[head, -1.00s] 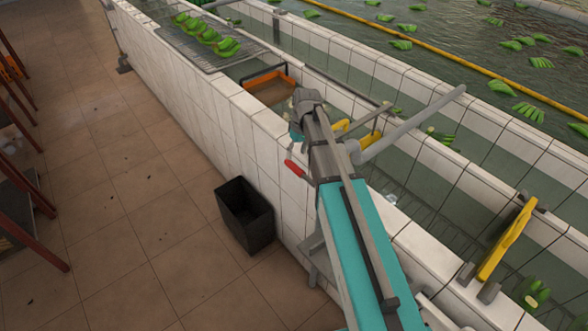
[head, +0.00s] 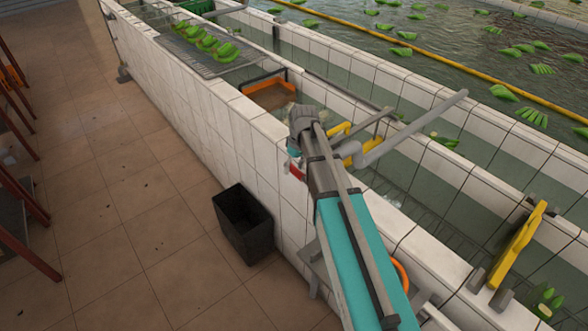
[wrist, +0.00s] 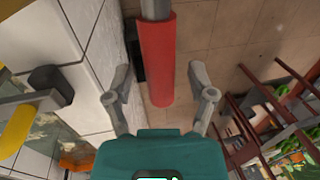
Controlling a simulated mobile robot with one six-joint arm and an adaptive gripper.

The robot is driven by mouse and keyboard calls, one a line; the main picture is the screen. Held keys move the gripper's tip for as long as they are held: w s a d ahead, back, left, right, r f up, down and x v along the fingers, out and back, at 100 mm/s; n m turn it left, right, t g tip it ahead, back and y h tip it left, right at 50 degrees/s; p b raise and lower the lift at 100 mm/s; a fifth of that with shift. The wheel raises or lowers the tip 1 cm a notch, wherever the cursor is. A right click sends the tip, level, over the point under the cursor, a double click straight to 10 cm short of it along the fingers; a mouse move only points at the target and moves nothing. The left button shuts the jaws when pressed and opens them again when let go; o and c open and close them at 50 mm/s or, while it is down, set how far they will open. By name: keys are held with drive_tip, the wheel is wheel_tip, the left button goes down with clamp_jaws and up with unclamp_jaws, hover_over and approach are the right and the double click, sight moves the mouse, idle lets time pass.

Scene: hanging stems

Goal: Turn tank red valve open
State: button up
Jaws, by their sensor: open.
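The red valve handle (wrist: 155,55) is a straight red sleeve on a grey rod at the top middle of the wrist view. My gripper (wrist: 160,72) is open, with one finger on each side of the handle. Gaps show between the handle and both fingers. In the head view the fingers are hidden behind my wrist.
The tiled tank (head: 185,70) runs along the right, with a grey pipe (head: 420,122) and yellow handle (head: 365,150) near my wrist. A black bin (head: 243,225) stands on the floor beside the wall. Green bananas (head: 210,40) lie on a grate. Floor at left is open.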

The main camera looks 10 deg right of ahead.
clamp_jaws()
idle(0.3)
